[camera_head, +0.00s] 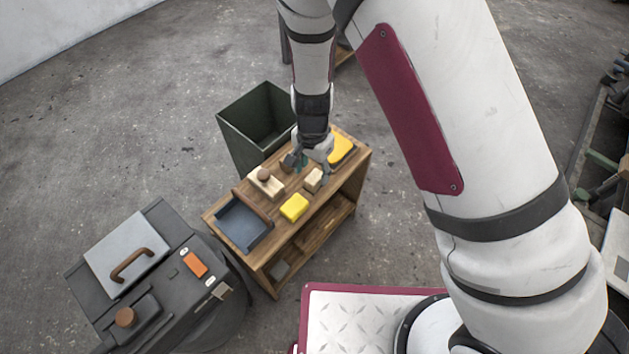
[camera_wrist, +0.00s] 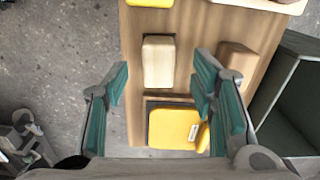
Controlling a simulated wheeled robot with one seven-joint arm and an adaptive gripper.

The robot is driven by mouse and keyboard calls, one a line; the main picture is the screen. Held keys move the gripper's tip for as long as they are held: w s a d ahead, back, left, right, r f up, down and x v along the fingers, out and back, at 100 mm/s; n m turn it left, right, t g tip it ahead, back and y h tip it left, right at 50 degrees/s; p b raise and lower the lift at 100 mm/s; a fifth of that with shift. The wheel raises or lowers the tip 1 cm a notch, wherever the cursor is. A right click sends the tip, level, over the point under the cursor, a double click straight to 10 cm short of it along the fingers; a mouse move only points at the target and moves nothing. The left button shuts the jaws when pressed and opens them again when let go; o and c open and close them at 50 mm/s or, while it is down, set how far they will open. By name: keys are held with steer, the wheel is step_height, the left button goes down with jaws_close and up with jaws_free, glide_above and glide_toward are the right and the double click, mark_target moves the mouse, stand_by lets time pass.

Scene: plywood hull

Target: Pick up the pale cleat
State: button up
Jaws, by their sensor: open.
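The pale cleat (camera_head: 313,180), a small cream block, lies on the wooden bench top (camera_head: 333,193). In the wrist view the cleat (camera_wrist: 158,62) lies ahead of and between my fingertips, with its long side running away from me. My gripper (camera_head: 309,164) points down over the bench beside the cleat. In the wrist view my gripper (camera_wrist: 161,75) has its two green-padded fingers wide apart with nothing held. I cannot tell how high the fingertips are above the bench.
A brown block (camera_wrist: 237,62) lies right of the cleat in the wrist view. A yellow piece (camera_head: 341,148), a yellow block (camera_head: 294,207), a knobbed pale block (camera_head: 266,187) and a blue-grey tray (camera_head: 242,226) share the bench. A dark green bin (camera_head: 240,130) stands behind.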

mark_target(313, 178)
step_height(313, 178, down, 5)
steer(key=shift+s+f+b, duration=0.1)
steer(key=shift+b, duration=1.1)
jaws_close()
